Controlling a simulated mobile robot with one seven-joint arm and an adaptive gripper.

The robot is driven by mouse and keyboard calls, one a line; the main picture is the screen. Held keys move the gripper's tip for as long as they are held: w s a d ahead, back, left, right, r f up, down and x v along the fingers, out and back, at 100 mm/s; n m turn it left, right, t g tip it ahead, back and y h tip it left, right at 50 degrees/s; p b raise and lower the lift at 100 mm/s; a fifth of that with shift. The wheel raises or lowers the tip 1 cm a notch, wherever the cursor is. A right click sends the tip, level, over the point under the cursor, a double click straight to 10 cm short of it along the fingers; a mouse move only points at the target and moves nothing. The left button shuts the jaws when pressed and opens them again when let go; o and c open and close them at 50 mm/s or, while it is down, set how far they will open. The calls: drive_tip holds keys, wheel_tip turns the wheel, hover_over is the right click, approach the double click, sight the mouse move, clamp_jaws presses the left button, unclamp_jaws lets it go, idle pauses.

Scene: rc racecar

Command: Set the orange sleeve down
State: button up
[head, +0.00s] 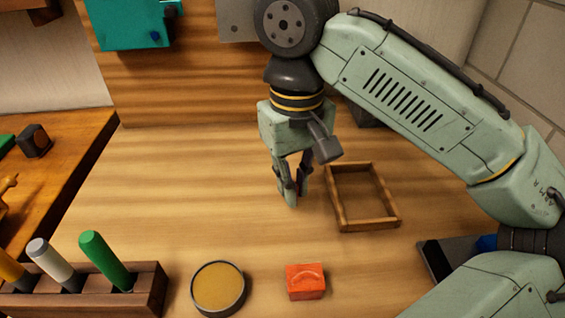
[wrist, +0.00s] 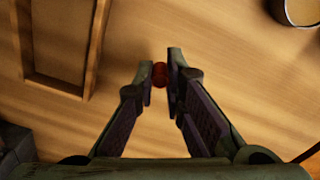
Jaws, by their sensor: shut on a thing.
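My gripper (head: 291,197) points down over the bare middle of the wooden table, just left of a small wooden frame. It is shut on a small, round, reddish-orange piece, which I take for the orange sleeve (wrist: 160,74). The piece shows between the two fingertips (wrist: 161,66) in the wrist view. In the head view the fingers hide nearly all of it. I cannot tell whether it touches the table.
The empty wooden frame (head: 334,200) lies right of my gripper. Nearer the front are an orange block (head: 306,283), a round dish (head: 244,298) and a wooden rack (head: 148,290) with green, white and yellow handles. The table left of my gripper is clear.

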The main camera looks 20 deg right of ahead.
drive_tip(key=w, duration=0.5)
drive_tip(key=w+p, duration=0.1)
drive_tip(key=w, duration=0.2)
drive_tip(key=shift+d+f, duration=0.35)
drive_tip(key=shift+d, duration=0.05)
drive_tip(key=shift+f+p, duration=0.35)
drive_tip(key=shift+f, duration=1.4)
drive_tip(key=shift+f, duration=0.15)
drive_tip(key=o, duration=0.6)
